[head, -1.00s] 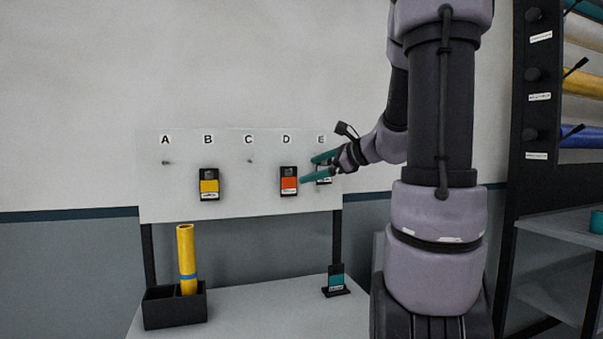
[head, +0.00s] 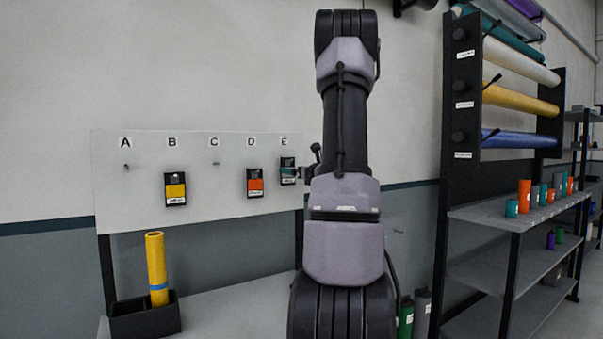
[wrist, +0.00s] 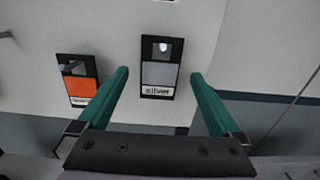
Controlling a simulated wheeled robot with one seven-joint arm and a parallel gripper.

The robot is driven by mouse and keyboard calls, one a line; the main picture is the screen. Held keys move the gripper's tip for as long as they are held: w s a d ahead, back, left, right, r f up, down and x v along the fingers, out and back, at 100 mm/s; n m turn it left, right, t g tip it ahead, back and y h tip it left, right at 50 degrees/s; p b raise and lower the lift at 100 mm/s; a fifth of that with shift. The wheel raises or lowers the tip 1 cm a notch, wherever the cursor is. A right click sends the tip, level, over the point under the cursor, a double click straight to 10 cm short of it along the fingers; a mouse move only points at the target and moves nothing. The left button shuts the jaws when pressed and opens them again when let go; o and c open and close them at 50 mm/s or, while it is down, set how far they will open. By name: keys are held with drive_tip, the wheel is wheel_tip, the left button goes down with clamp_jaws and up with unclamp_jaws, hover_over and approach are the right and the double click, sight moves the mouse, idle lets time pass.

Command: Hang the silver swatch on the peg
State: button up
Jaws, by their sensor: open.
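The silver swatch (wrist: 159,76) is a black card with a grey patch and a "silver" label. In the wrist view it hangs upright against the white board, with a bright peg end showing in its top hole. In the head view the swatch (head: 288,163) is under letter E, partly covered by my gripper (head: 293,173). In the wrist view my gripper (wrist: 160,75) is open, with one teal finger on each side of the swatch and a visible gap to both. The peg (wrist: 164,47) at E is mostly hidden by the swatch.
An orange swatch (head: 255,182) hangs at D, close to the left, and a yellow one (head: 175,189) at B. Pegs A (head: 127,166) and C (head: 216,163) are bare. A black holder (head: 146,318) with a yellow roll (head: 156,268) stands below. A roll rack (head: 461,130) is at right.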

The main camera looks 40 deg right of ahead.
drive_tip(key=shift+w+d, duration=0.15)
drive_tip(key=shift+w, duration=2)
drive_tip(key=c, duration=1.3)
drive_tip(key=shift+o, duration=0.2)
drive_tip(key=shift+r, duration=0.15)
drive_tip(key=shift+r, duration=0.4)
drive_tip(key=shift+s, duration=0.1)
drive_tip(key=shift+s+r, duration=0.1)
drive_tip(key=shift+s, duration=2.85)
